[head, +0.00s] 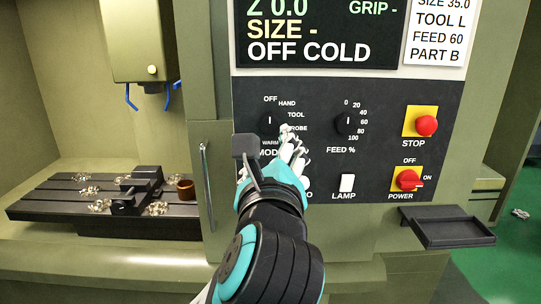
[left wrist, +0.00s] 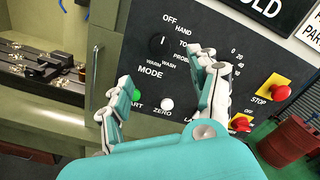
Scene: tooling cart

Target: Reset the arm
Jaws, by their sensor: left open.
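My left arm comes up from the bottom of the head view, and its gripper (head: 289,143) is in front of the control panel (head: 380,108), just below and right of the mode knob. In the left wrist view the two fingers of the left gripper (left wrist: 163,72) are spread apart with nothing between them. The mode knob (head: 270,122) is black, and its white mark points up near OFF. The arm hides the start and zero buttons in the head view; the green start button (left wrist: 135,95) and white zero button (left wrist: 167,104) show in the wrist view. My right gripper is not in view.
The panel has a feed knob (head: 348,122), white lamp switch (head: 347,183), red stop button (head: 427,126) and red power switch (head: 407,180). The display (head: 320,30) reads OFF COLD. A door handle (head: 206,185) and a dark tray (head: 447,227) stick out. A vise (head: 130,193) stands left.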

